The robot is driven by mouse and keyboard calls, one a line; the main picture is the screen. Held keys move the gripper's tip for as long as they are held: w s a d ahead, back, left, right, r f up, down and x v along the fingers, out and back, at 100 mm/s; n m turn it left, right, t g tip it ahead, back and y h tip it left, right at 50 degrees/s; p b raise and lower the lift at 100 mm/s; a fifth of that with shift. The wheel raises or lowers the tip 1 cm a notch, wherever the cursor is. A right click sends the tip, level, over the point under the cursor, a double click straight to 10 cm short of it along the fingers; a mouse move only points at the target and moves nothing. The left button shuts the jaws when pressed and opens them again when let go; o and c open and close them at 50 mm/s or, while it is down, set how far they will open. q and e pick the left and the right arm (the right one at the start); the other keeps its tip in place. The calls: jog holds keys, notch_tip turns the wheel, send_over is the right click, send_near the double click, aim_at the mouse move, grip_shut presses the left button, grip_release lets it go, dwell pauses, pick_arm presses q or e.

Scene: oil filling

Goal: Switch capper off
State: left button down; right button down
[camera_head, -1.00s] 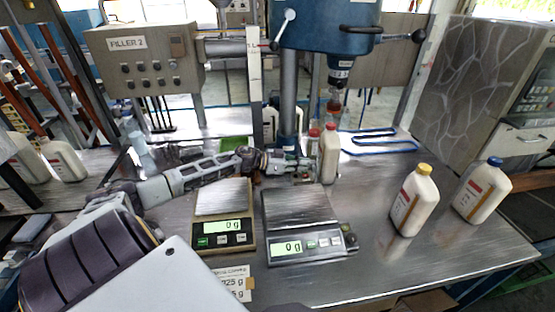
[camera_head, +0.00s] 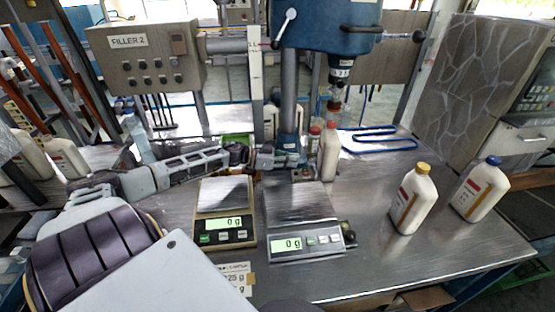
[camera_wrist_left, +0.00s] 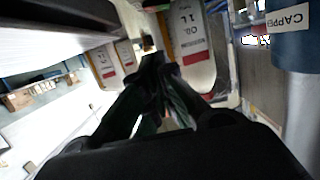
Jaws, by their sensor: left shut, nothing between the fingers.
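The capper (camera_head: 325,25) is the blue machine on a grey column at the top centre. Its chuck (camera_head: 340,72) hangs above a white bottle with a red cap (camera_head: 329,152). In the left wrist view its CAPPER label (camera_wrist_left: 289,18) shows at the top right. My left gripper (camera_head: 284,159) is by the foot of the capper column, left of the bottle. In the wrist view its fingers (camera_wrist_left: 156,64) are together and empty, close to labelled bottles (camera_wrist_left: 187,35). I cannot make out the capper's switch clearly. My right gripper is not in view.
Two scales (camera_head: 226,228) (camera_head: 306,243) stand on the steel table in front of my left arm. A yellow-capped bottle (camera_head: 413,200) and a blue-capped bottle (camera_head: 480,190) stand to the right. The FILLER 2 box (camera_head: 148,58) is at the upper left.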

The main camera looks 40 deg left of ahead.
pick_arm(q)
jog(key=shift+p+v, duration=0.75)
jog(key=shift+v, duration=2)
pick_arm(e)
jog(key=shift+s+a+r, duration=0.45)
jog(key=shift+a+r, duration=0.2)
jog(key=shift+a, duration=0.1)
pick_arm(q)
jog(key=shift+r, duration=0.15)
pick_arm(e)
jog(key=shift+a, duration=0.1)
